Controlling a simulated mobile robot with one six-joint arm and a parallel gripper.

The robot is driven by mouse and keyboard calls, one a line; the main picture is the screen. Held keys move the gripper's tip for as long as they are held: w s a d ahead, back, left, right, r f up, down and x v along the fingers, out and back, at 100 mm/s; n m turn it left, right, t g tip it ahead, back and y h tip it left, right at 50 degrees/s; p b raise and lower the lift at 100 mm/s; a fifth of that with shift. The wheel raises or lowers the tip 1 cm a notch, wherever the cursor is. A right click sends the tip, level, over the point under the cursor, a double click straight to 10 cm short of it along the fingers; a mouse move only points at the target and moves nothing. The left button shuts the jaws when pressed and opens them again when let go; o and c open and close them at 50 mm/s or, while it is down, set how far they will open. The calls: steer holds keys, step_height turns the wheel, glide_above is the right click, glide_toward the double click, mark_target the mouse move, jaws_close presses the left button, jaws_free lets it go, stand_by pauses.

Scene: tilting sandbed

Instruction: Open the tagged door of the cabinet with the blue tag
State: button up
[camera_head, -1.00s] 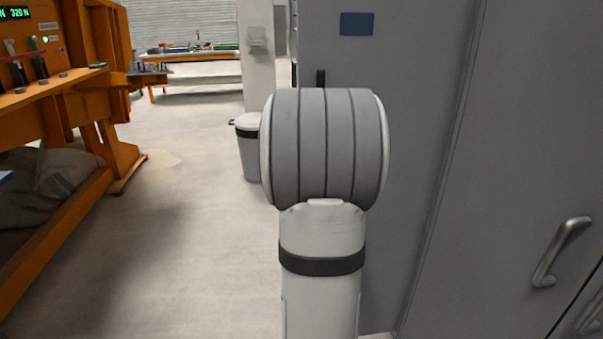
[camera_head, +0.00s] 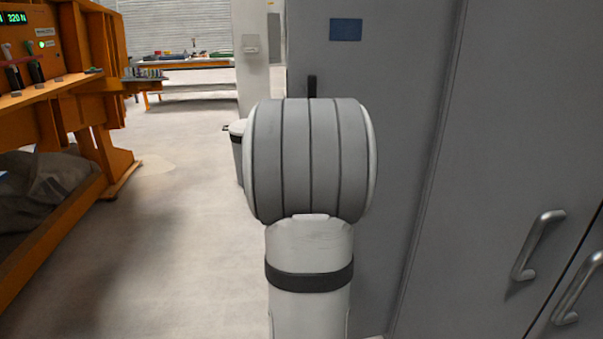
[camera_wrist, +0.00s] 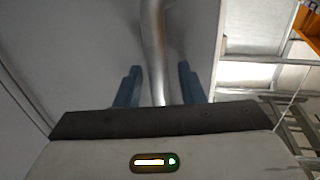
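A blue tag (camera_head: 346,29) is on the upper part of a grey cabinet door (camera_head: 400,75) behind my arm in the head view. In the wrist view, a silver bar handle (camera_wrist: 154,45) runs down between the two dark blue fingers of my gripper (camera_wrist: 158,85). The fingers are apart, one on each side of the bar, with a visible gap on both sides. The handle stands on a grey panel (camera_wrist: 90,45). My arm hides the gripper and most of the tagged door's lower part in the head view.
More grey doors with silver handles (camera_head: 538,245) (camera_head: 578,287) stand at the right. An orange machine (camera_head: 85,90) is at the left. A bin (camera_head: 238,150) stands behind my arm, and a workbench (camera_head: 190,65) is farther back. The pale floor (camera_head: 170,240) between is clear.

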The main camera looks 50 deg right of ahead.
steer(key=v, duration=0.7)
steer(key=shift+s+a, duration=0.2)
steer(key=shift+a, duration=0.15)
stand_by(0.4)
steer(key=w+a+n+y+p, duration=0.25)
steer(key=a+y, duration=0.25)
steer(key=a, duration=0.5)
steer(key=w+a+n+y+p, duration=0.25)
steer(key=a+y+p, duration=0.2)
steer(key=a, duration=0.55)
steer(key=s+a+r+n+g+y+p, duration=0.3)
steer(key=s+a+g, duration=0.5)
steer(key=s+a, duration=0.7)
steer(key=a+n+y+p, duration=0.1)
steer(key=n+p, duration=0.1)
steer(key=p, duration=0.1)
steer(key=shift+s+a+r+y, duration=0.25)
steer(key=shift+y, duration=0.1)
